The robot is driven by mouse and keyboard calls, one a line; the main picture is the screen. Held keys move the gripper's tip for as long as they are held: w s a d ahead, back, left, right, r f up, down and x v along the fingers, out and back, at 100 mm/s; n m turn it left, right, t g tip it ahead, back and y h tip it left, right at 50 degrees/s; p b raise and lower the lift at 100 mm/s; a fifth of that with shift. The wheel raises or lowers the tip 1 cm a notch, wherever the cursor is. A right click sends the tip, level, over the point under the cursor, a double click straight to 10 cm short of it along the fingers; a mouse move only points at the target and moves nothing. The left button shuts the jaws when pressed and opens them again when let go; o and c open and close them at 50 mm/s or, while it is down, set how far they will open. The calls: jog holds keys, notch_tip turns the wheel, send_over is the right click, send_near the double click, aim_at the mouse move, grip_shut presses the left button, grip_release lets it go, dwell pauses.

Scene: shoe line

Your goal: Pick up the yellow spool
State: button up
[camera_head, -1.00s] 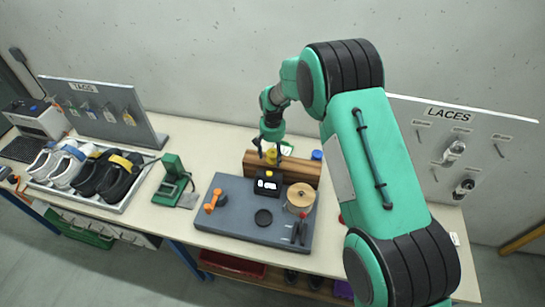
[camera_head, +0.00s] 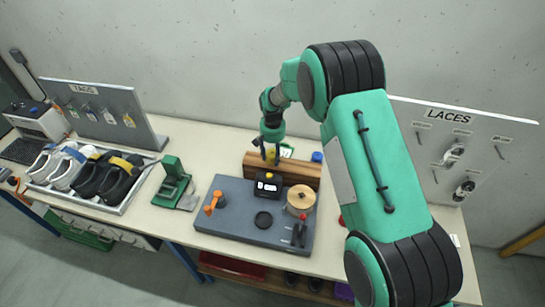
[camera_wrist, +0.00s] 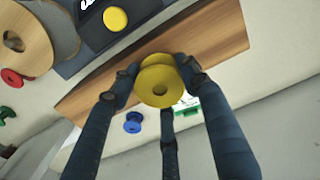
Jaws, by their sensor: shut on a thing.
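The yellow spool (camera_wrist: 160,82) is between the fingers of my gripper (camera_wrist: 160,84) in the wrist view, over the brown wooden block. My gripper is shut on it. In the head view my gripper (camera_head: 271,155) is at the wooden block, and a little of the yellow spool (camera_head: 271,156) shows between the fingers. Whether the spool still touches the block cannot be told.
The wooden block (camera_head: 296,170) stands behind a grey board (camera_head: 235,217) with a black display unit (camera_head: 267,187) and a wooden reel (camera_head: 301,198). A blue spool (camera_head: 317,157) is right of my gripper. Shoes lie in a tray (camera_head: 117,207) at left.

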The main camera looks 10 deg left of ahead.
aim_at(274, 156)
jog(key=shift+r, duration=1.45)
jog(key=shift+s+d+r, duration=0.2)
jog(key=shift+s+d, duration=0.2)
jog(key=shift+s, duration=0.4)
jog(key=s+d+r+b, duration=0.1)
jog(key=s+d, duration=0.5)
jog(key=s, duration=0.6)
jog(key=shift+s+d, duration=0.3)
